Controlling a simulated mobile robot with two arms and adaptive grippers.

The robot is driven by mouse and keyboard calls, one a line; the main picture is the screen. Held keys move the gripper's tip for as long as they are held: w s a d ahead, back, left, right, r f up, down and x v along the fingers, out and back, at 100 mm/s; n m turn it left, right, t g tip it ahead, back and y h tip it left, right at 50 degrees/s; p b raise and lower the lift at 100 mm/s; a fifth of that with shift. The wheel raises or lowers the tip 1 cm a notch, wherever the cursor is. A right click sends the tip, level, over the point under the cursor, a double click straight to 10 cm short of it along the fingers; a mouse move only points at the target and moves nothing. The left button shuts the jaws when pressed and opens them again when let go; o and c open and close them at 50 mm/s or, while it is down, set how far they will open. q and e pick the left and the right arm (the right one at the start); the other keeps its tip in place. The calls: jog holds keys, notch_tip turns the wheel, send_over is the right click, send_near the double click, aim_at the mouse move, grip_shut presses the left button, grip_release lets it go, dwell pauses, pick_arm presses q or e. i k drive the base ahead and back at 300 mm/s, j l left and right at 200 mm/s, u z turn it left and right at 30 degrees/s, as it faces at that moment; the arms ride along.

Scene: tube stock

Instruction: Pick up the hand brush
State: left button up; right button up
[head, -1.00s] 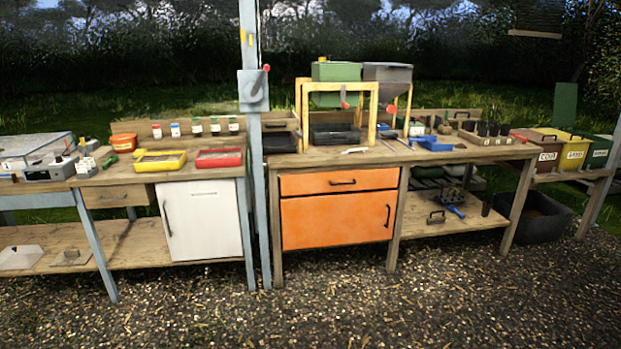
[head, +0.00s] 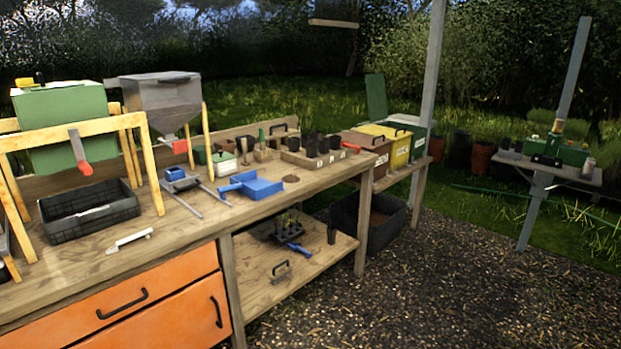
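No thing in the head view is clearly a hand brush. A small blue-handled tool (head: 299,248) lies on the lower shelf of the bench, beside a dark tray of seedlings (head: 279,233); it may be the brush, but it is too small to be sure. A blue dustpan (head: 262,187) with a blue handle lies on the bench top above it. Neither of my grippers is in view.
The wooden bench (head: 190,225) has orange doors below. A black crate (head: 92,212) and a white-handled tool (head: 130,240) are on it. A dark tub (head: 378,222) stands right of the shelf. The gravel floor (head: 430,290) in front is clear.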

aim_at(274, 278)
jog(key=i+l+u, duration=0.1)
jog(key=i, duration=0.4)
jog(key=i+l+u, duration=0.1)
jog(key=i+l, duration=0.15)
jog(key=i, duration=0.2)
jog(key=i+l+u, duration=0.1)
jog(key=i+l, duration=0.15)
jog(key=i, duration=0.25)
jog(key=i+l+u, duration=0.1)
jog(key=i+l, duration=0.15)
jog(key=i, duration=0.2)
